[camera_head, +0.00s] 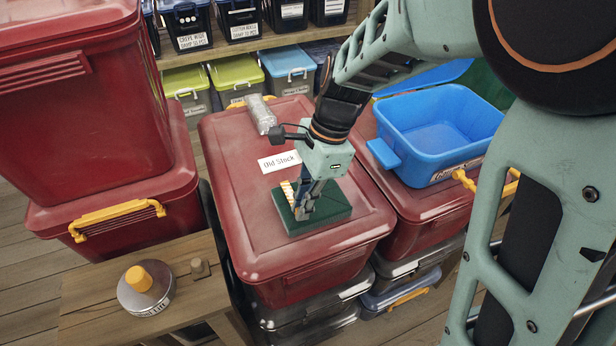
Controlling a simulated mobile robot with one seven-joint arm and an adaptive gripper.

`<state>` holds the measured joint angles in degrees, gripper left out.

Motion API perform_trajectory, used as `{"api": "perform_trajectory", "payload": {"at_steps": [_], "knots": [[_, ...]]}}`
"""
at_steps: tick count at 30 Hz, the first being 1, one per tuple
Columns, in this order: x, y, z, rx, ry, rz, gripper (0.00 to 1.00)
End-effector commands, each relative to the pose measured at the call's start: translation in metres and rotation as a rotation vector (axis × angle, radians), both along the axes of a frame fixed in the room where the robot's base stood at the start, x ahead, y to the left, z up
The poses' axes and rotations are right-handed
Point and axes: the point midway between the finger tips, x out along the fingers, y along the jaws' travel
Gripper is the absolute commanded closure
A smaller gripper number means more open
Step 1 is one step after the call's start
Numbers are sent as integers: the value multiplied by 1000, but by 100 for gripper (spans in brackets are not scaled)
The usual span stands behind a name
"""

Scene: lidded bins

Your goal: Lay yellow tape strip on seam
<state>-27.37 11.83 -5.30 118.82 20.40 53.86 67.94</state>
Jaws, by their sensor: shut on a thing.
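My gripper (302,215) points down at a dark green block (330,213) on the red lid (240,220) of the middle bin. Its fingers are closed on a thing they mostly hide. A small pale yellow striped piece (287,191) shows just left of the fingers, at the block's upper left edge. It may be the yellow tape strip; I cannot tell whether it is the held thing. No seam can be picked out clearly on the block or lid.
A paper label (279,161) and a clear wrapped bundle (261,114) lie on the lid. An open blue bin (405,155) stands right. Stacked red bins (110,200) stand left.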

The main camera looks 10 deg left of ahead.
Motion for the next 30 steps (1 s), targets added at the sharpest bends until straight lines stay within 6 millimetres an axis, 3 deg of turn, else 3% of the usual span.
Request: {"api": "perform_trajectory", "payload": {"at_steps": [30], "knots": [[0, 0, -5, 0, 1, 0, 100]]}}
